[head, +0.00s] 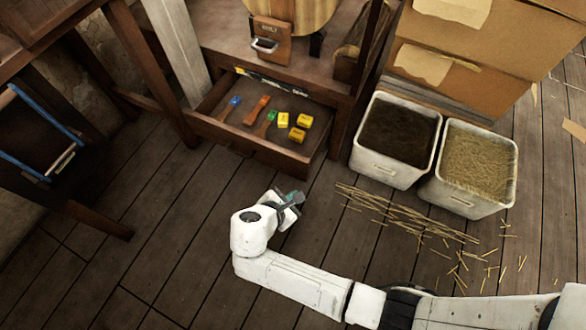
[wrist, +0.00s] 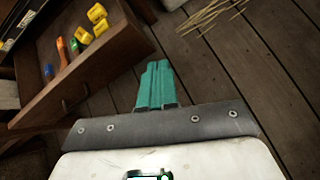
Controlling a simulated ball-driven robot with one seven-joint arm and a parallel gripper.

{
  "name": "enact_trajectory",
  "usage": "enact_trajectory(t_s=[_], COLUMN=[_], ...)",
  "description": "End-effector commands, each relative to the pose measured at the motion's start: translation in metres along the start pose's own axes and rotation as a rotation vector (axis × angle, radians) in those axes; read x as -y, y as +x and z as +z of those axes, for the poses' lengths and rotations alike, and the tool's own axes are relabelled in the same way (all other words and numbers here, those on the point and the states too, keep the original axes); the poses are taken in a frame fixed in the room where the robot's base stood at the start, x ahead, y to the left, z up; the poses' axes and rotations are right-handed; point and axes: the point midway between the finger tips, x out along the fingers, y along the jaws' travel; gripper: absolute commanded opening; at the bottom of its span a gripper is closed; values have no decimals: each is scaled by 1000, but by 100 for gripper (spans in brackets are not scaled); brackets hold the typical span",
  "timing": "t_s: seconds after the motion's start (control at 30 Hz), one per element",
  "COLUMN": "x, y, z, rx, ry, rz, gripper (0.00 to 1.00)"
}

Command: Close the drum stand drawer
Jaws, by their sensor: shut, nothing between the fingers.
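The drum stand drawer (head: 258,148) is pulled open in the head view, below a wooden stand (head: 317,66) that carries a drum. Inside lie several yellow blocks (head: 297,134) and tools with blue, orange and green parts. The drawer front also shows at the left in the wrist view (wrist: 85,90). My gripper (head: 294,198) is in front of the drawer, towards its right end, and apart from it in the head view. In the wrist view its teal fingers (wrist: 155,84) are together and empty, to the right of the drawer front.
Two white bins, one with dark contents (head: 387,170) and one with straw (head: 464,190), stand right of the stand. Loose straw (head: 405,212) lies on the floor before them. A dark wooden frame with blue rails (head: 40,110) is at the left.

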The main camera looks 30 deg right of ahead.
Motion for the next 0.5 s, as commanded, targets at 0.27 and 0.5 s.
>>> enact_trajectory(t_s=[0.27, 0.5], x=[-43, -47], y=[-11, 11], z=[-29, -28], rx=[182, 192], ry=[-361, -378], rz=[156, 160], gripper=[0, 0])
